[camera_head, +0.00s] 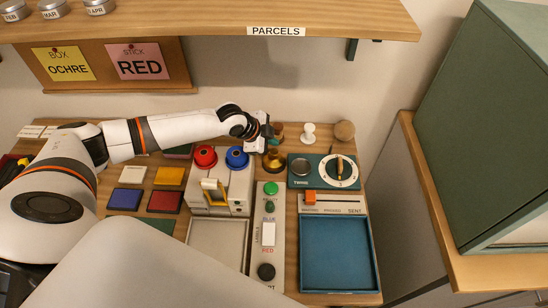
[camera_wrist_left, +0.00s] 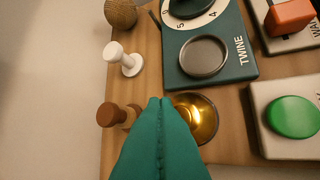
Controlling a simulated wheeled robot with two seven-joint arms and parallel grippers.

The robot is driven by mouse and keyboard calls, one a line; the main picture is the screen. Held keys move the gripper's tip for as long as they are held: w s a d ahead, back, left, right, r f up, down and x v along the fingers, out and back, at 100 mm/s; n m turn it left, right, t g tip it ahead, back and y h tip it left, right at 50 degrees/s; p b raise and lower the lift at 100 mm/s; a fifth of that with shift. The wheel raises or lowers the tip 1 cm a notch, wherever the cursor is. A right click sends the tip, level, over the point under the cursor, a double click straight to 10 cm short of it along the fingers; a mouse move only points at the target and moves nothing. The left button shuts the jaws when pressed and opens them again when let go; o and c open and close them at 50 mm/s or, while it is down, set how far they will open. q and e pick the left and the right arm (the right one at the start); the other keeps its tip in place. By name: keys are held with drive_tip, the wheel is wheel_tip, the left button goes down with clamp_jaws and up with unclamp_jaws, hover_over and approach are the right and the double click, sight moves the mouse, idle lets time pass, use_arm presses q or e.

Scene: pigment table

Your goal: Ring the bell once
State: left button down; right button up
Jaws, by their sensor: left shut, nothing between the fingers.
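The brass bell (camera_head: 274,161) stands on the table, left of the teal twine box. In the left wrist view the bell (camera_wrist_left: 203,116) shows as a shiny gold round shape, partly hidden behind my fingers. My left gripper (camera_head: 268,130) is at the back of the table, near the bell. In the left wrist view its teal fingers (camera_wrist_left: 160,102) are shut and empty, with their tips overlapping the bell's left edge. I cannot tell whether they touch it. My right gripper is not in view.
A white-handled stamp (camera_head: 308,132), a twine ball (camera_head: 344,131) and the twine box (camera_head: 300,182) with its dial stand near the bell. A brown knob (camera_wrist_left: 107,115) is close to my fingers. A green button (camera_head: 271,188) is in front. The parcels shelf (camera_head: 210,22) overhangs behind.

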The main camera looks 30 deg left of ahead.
sight(274, 153)
use_arm(q)
drive_tip(key=shift+f, duration=0.75)
idle(1.4)
drive_tip(key=shift+f+b, duration=0.3)
drive_tip(key=shift+f, duration=0.1)
